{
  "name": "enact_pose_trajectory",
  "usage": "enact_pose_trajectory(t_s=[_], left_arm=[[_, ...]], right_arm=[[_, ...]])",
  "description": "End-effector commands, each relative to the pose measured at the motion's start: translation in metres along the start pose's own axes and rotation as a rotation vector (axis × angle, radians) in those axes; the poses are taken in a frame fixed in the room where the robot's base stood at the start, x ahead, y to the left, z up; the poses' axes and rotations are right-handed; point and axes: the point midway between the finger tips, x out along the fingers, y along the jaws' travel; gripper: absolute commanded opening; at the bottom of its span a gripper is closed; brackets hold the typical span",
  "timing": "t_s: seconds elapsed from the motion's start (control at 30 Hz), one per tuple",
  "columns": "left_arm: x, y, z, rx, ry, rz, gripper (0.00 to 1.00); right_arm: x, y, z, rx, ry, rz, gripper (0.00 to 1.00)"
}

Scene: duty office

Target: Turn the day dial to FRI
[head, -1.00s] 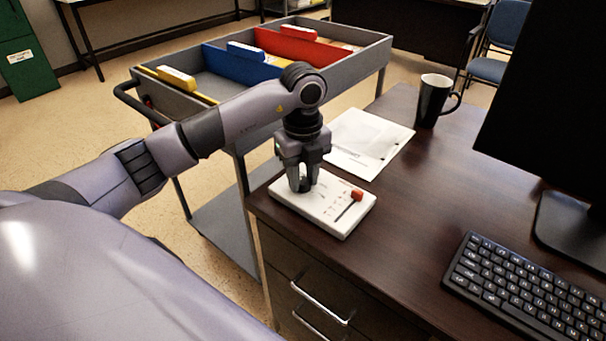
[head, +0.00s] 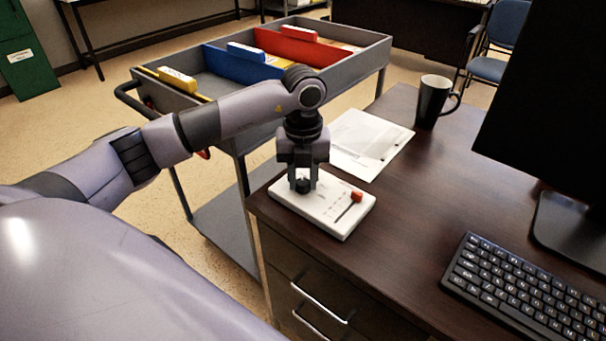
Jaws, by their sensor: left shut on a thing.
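A white panel (head: 330,221) lies flat near the front left corner of the dark wooden desk. It has small printed marks and a slider with a red knob (head: 356,196) on its right part. My left gripper (head: 303,185) points straight down over the panel's left part and is shut on a small dark dial (head: 303,186). The fingers cover much of the dial, and its pointer and day letters are too small to read. My right gripper is not in view.
Papers (head: 366,143) lie behind the panel, and a black mug (head: 434,101) stands farther back. A keyboard (head: 525,290) and a monitor (head: 548,110) are at the right. A grey cart (head: 220,200) with coloured dividers stands left of the desk.

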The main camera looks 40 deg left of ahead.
Motion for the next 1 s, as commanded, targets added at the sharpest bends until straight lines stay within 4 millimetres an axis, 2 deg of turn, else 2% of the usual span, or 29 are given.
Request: enact_pose_trajectory(t_s=[1.0], left_arm=[[-0.0006,-0.0003,0.0005,0.966,-0.003,-0.001,0.02]], right_arm=[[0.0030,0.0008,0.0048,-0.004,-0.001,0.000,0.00]])
